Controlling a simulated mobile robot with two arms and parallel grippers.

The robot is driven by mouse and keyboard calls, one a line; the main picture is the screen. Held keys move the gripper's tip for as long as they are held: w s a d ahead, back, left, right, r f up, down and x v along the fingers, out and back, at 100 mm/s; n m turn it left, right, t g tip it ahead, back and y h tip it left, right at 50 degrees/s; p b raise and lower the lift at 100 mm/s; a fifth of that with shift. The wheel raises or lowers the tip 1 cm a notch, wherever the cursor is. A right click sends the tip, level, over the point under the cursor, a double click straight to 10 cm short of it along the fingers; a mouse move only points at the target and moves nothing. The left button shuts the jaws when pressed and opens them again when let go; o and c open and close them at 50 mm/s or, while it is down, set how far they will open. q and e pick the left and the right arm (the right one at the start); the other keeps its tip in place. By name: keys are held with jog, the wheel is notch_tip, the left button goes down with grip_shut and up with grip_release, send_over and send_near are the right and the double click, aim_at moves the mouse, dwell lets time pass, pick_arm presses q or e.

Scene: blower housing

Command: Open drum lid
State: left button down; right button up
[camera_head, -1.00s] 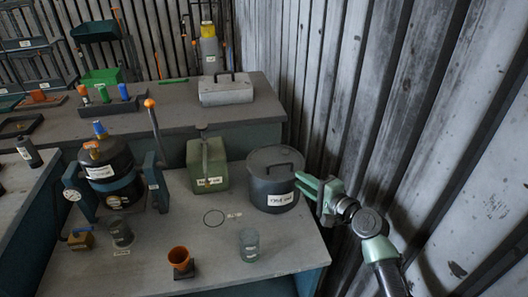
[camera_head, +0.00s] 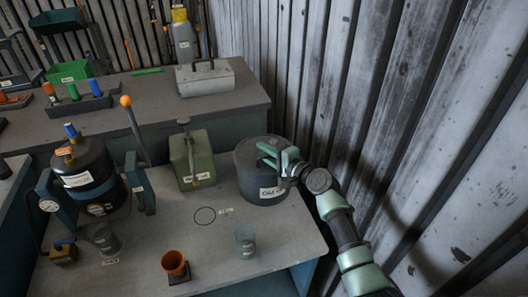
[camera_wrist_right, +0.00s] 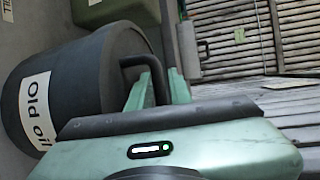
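The dark grey drum (camera_head: 250,180) stands at the right end of the near bench with an "Old oil" label on its front. It also shows on the left of the right wrist view (camera_wrist_right: 85,80). Its round lid (camera_head: 246,148) is on. The lid's black handle (camera_wrist_right: 135,61) shows in the wrist view, partly hidden by a finger. My right gripper (camera_head: 274,153) is over the lid at the handle. Its green fingers (camera_wrist_right: 162,88) are apart, with the handle's bar between them; firm contact does not show. My left gripper is not in view.
A green canister (camera_head: 192,162) stands left of the drum. A glass beaker (camera_head: 246,243) and an orange cup (camera_head: 175,264) are near the front edge. A dark vessel in a blue stand (camera_head: 82,175) is at left. The ribbed wall (camera_head: 400,120) is close on the right.

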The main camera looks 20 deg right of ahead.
jog(key=shift+a, duration=0.1)
grip_shut()
dwell(1.4)
